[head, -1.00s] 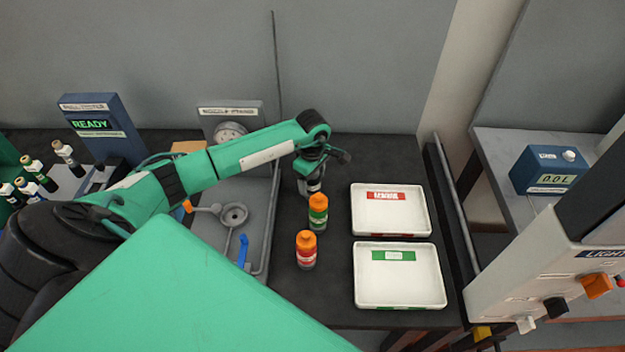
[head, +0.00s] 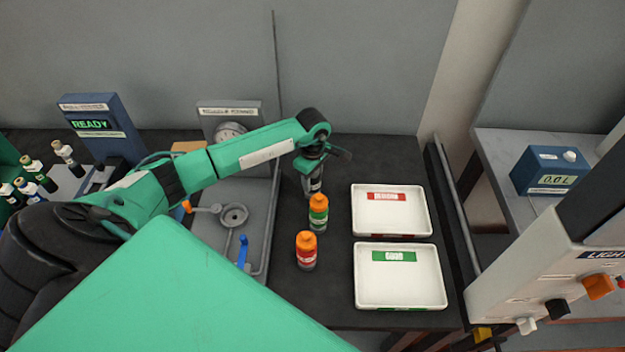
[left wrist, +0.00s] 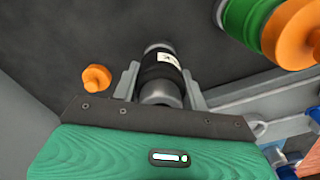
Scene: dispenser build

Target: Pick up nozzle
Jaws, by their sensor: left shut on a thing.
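My left gripper (left wrist: 158,88) is shut on a short grey cylinder (left wrist: 163,62) with a black band and a small white label, possibly the nozzle. It stands between the two grey fingers in the left wrist view. In the head view this cylinder (head: 313,186) shows just below the wrist, over the dark bench and behind the green bottle. I cannot tell whether it touches the bench. A small orange piece (left wrist: 96,77) lies left of the fingers in the left wrist view; it may also be the nozzle. My right gripper is out of view.
A green-labelled bottle (head: 318,212) and a red-labelled bottle (head: 306,250), both orange-capped, stand close in front. Two white trays, one red-labelled (head: 416,222) and one green-labelled (head: 420,285), lie to the right.

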